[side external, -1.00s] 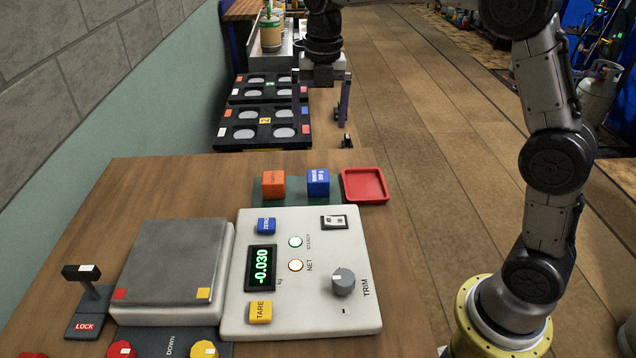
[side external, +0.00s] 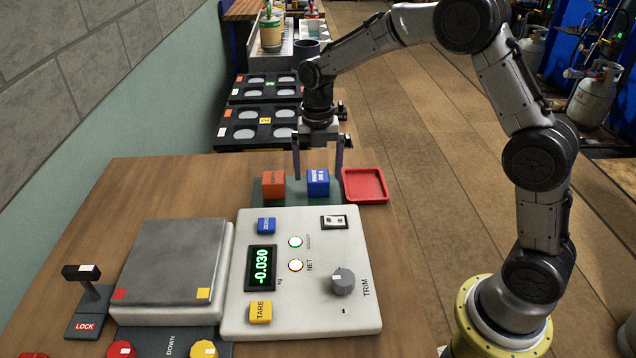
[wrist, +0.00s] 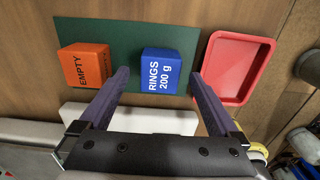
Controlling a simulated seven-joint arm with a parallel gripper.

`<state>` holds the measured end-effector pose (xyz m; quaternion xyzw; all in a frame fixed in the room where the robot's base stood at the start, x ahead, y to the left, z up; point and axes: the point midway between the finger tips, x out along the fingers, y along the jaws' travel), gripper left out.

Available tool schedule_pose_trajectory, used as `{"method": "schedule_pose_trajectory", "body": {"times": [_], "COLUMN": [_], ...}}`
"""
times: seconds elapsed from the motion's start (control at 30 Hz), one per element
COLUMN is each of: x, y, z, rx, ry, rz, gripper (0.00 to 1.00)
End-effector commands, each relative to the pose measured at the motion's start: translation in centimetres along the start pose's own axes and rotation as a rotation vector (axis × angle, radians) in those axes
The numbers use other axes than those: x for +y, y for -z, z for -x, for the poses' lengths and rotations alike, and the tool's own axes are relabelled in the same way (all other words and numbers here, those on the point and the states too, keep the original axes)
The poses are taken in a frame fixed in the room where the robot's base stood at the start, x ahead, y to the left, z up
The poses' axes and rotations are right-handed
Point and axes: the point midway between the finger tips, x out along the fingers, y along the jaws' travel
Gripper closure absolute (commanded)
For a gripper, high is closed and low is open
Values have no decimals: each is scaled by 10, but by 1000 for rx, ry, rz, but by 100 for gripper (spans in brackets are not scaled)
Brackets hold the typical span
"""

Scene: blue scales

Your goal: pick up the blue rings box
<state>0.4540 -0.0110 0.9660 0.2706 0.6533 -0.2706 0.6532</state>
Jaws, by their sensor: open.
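The blue rings box (side external: 318,183) sits on a dark green mat (side external: 255,199) behind the scale's control panel. In the wrist view the blue box (wrist: 161,70) carries white text reading "RINGS 200 g". My gripper (side external: 318,172) is open and stands over the blue box in the side view. In the wrist view its two fingers (wrist: 158,73) reach to either side of the box, with the left fingertip closer to it. I see no finger pressed on the box.
An orange box (side external: 273,184) marked "EMPTY" (wrist: 85,68) stands left of the blue box. A red tray (side external: 365,199) lies close on its right. The scale's panel (side external: 345,300) and grey weighing plate (side external: 170,262) fill the near table. Black trays (side external: 226,140) lie behind.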

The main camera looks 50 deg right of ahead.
Motion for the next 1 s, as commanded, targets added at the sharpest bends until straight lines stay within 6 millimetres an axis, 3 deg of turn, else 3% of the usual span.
{"method": "schedule_pose_trajectory", "body": {"times": [0.2, 0.5, 1.0], "x": [0, 0, 0], "y": [1, 1, 1], "z": [-28, -32, -32], "rx": [1, 0, 0], "ry": [1, 0, 0], "rz": [0, 0, 0], "gripper": [3, 3, 92]}}
